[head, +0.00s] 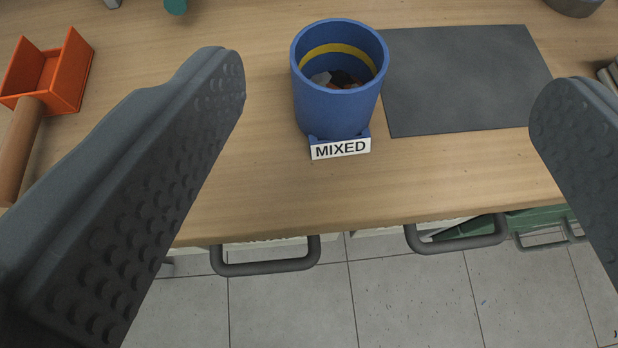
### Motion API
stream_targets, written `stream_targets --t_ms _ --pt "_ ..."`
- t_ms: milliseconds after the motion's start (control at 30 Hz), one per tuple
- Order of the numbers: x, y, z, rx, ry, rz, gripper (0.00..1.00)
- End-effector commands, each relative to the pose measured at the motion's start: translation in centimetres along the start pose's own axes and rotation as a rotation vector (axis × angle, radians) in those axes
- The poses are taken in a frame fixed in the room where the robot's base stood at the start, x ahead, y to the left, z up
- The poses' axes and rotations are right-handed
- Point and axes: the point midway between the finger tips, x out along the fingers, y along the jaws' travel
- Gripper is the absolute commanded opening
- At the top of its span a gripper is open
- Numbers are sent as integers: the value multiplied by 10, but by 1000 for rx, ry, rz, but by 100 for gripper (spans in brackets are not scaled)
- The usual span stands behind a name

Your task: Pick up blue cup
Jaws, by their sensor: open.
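The blue cup (335,108) stands upright on the wooden table, near its front edge. It has a yellow band inside and some small dark, white and orange pieces in it. A white label (340,148) reading "MIXED" is at its foot, facing me. My gripper (390,95) is open and empty, with one dark studded finger at the left and one at the right. In the picture the cup lies between the two fingers, closer to the left one. Neither finger appears to touch it.
A dark grey mat (465,85) lies right of the cup. An orange dustpan-like holder (62,75) with a brown handle (18,150) is at the left. Drawer handles (265,262) stick out below the front edge of the wooden table (270,190). A grey round object (574,6) is at the back right.

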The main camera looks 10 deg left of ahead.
Motion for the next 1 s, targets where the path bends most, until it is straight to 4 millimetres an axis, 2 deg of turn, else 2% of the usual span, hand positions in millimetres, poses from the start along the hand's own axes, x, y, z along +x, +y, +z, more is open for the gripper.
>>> stream_targets --t_ms 33,100,200,433,800,1000 --pt "5 -4 21 8 -16 -17 76" --pt "9 -9 37 16 -22 -36 76" --pt "12 -13 49 23 -25 -51 76" --pt "27 -15 50 24 -21 -55 76" --pt "77 -17 52 23 -25 -54 76" --pt "96 -18 52 23 -23 -54 76"
